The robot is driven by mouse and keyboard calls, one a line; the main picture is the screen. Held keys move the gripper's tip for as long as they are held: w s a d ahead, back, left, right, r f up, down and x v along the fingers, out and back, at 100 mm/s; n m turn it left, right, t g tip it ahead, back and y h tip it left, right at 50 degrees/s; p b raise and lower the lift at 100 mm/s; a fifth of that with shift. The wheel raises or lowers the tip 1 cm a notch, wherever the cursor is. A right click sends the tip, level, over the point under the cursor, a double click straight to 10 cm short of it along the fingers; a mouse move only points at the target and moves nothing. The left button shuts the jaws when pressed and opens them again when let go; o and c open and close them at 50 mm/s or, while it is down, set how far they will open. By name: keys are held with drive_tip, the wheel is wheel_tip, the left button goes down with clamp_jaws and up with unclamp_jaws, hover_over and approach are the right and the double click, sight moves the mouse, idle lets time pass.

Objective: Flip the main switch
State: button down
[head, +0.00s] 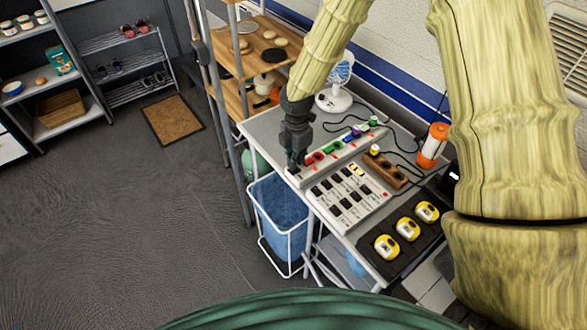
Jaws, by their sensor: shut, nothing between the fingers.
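A long white power strip (342,153) lies along a grey table, with red, green and purple pieces along its length. My gripper (292,165) is shut and empty, pointing down at the strip's near-left end and covering part of it. I cannot tell whether the fingertips touch the strip. A dark piece shows just below the fingertips, at that end. A white panel (368,201) with several black switches, a yellow piece and a small red mark lies right beside the strip. I cannot tell which switch is the main one, nor its position.
A brown wooden strip (381,168) and an orange-white cylinder (432,146) stand behind the panel. Several yellow tape-measure-like items (408,229) lie on a black tray at right. A white fan (338,80) stands at the back. A blue bin (279,205) stands below the table's left edge.

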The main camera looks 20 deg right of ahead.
drive_tip(key=shift+f+b, duration=0.3)
drive_tip(key=shift+f, duration=0.45)
idle(0.6)
drive_tip(key=shift+r, duration=0.1)
drive_tip(key=shift+r+p, duration=3.05)
drive_tip(key=shift+r, duration=0.4)
drive_tip(key=shift+a+f, duration=0.1)
